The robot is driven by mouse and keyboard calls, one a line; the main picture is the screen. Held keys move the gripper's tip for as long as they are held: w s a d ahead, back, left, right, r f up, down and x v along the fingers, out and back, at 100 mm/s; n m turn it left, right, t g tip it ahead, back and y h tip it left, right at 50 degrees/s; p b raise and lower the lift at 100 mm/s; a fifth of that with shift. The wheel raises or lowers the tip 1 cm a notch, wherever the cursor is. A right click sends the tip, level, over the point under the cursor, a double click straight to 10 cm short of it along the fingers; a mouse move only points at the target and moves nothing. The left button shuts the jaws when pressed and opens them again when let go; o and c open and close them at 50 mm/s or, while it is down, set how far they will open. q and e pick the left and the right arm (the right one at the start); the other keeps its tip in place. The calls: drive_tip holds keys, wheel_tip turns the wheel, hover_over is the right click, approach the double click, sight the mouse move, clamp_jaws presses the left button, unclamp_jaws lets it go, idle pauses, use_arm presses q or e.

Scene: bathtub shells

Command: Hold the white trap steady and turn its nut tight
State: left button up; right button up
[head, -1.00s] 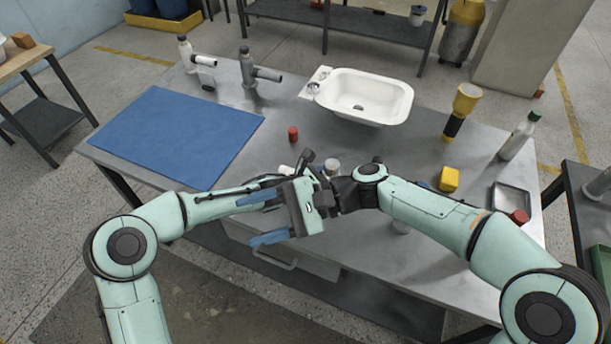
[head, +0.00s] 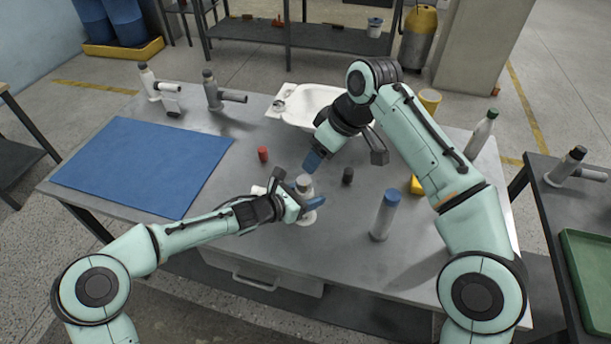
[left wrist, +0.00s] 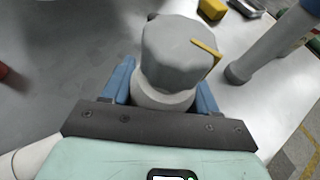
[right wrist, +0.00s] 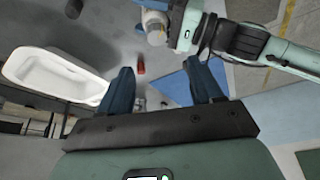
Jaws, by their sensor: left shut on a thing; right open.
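The white trap (head: 307,217) stands on the steel table near its front, with its grey nut (head: 304,181) on top. My left gripper (head: 305,204) is shut around the trap's white neck, just below the nut. In the left wrist view the nut (left wrist: 178,55) shows a yellow stripe on its right side, and the white neck (left wrist: 163,97) sits between the blue fingers. The trap also shows in the right wrist view (right wrist: 156,28), partly hidden by my left gripper. My right gripper (right wrist: 163,85) is open and empty, raised above the table behind and right of the trap.
A red cap (head: 263,154), a dark cap (head: 347,176) and a blue-topped grey cylinder (head: 384,218) stand around the trap. A white basin (head: 302,103) is behind, partly hidden by my right arm. A blue mat (head: 145,165) covers the left.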

sight(303, 180)
drive_tip(key=x, duration=1.1)
drive_tip(key=shift+w+d+f, duration=0.1)
drive_tip(key=shift+w+f, duration=0.1)
drive_tip(key=shift+f, duration=0.2)
drive_tip(key=c, duration=1.1)
